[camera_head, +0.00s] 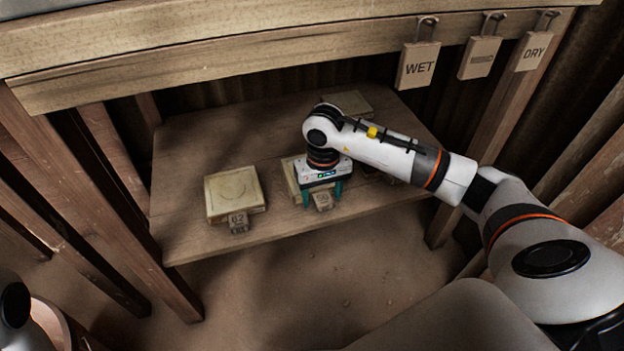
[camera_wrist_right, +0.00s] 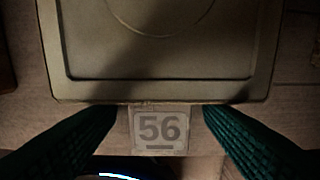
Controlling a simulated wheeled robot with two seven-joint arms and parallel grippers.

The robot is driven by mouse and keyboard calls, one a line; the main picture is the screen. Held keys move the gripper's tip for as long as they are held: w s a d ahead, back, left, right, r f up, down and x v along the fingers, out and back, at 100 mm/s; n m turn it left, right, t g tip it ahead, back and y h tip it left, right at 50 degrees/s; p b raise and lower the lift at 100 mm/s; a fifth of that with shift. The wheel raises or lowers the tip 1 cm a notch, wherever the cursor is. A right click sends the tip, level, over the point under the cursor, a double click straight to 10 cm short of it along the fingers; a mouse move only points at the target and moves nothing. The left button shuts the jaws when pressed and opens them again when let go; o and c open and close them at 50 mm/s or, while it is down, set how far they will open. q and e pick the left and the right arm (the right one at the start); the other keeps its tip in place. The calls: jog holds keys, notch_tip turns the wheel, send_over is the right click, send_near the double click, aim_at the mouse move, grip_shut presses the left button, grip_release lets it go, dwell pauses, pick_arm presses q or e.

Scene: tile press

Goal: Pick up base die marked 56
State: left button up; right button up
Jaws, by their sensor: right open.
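The base die marked 56 (camera_wrist_right: 190,88) lies flat on the lower shelf, a square plate with a raised rim and a faint circle. Its number tab (camera_wrist_right: 159,129) sticks out toward me. In the head view the die (camera_head: 291,178) is mostly hidden under my right gripper, and its tab (camera_head: 322,200) shows below. My right gripper (camera_head: 322,192) points down over the tab. Its teal fingers (camera_wrist_right: 160,125) are open, one on each side of the tab, with gaps showing. My left gripper is not in view.
Another die marked 82 (camera_head: 233,192) lies to the left on the wooden shelf (camera_head: 190,150). A further plate (camera_head: 352,102) lies at the back, and one is partly hidden under my arm. Tags WET (camera_head: 418,68) and DRY (camera_head: 533,52) hang from the upper beam (camera_head: 250,50).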

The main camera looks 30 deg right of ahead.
jog(key=shift+c, duration=0.5)
jog(key=shift+r, duration=0.1)
grip_shut()
jog(key=shift+r, duration=0.15)
